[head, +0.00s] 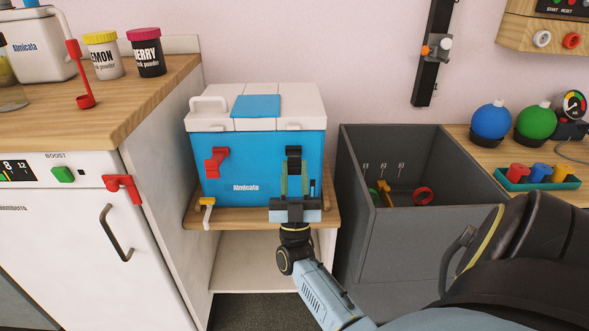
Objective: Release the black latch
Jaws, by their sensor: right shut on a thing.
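A blue cooler (232,170) with a white lid (215,118) stands upright on a wooden shelf, and its lid is down. The black latch (293,152) is on the right part of the cooler's front, just under the lid. A red latch (215,162) is on the left part of the same front. My right gripper (294,178) reaches up from below and is shut on the black latch. Its fingers hide the lower part of that latch. My left gripper is out of view.
A white cabinet (70,250) with a wooden top stands close on the left. A deep grey bin (395,245) stands just right of the cooler. A yellow-topped lever (207,212) hangs at the shelf's front edge.

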